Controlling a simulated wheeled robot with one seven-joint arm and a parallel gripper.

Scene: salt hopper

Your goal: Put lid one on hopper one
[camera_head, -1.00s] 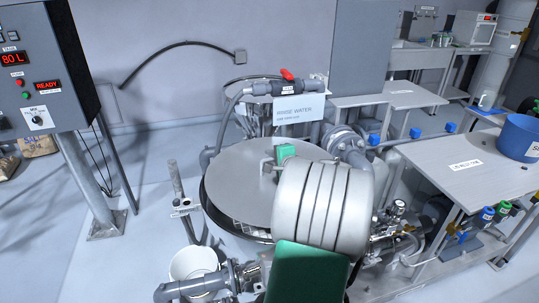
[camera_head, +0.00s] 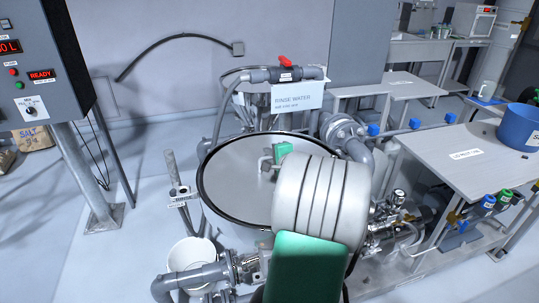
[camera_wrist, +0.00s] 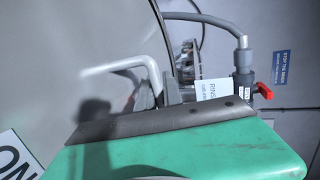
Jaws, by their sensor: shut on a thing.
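Lid one (camera_head: 232,190) is a round grey metal disc with a bent bar handle (camera_head: 266,162). In the head view it lies level over hopper one, inside the outline of the black rim (camera_head: 199,188). I cannot tell whether it rests fully on the rim. My gripper (camera_head: 283,151), with green fingers, is shut on the handle; my wrist and forearm hide most of it. In the wrist view, the lid (camera_wrist: 60,60) fills the left, the handle (camera_wrist: 148,68) rises behind a green finger of my gripper (camera_wrist: 165,115), and a cut-off white label shows lower left.
A rinse water pipe with a red valve (camera_head: 285,62) and sign (camera_head: 298,96) stands behind the hopper. A control box (camera_head: 40,60) on a post is left. A white bucket (camera_head: 192,256) is front left. A bench (camera_head: 450,150) with a blue tub (camera_head: 520,128) is right.

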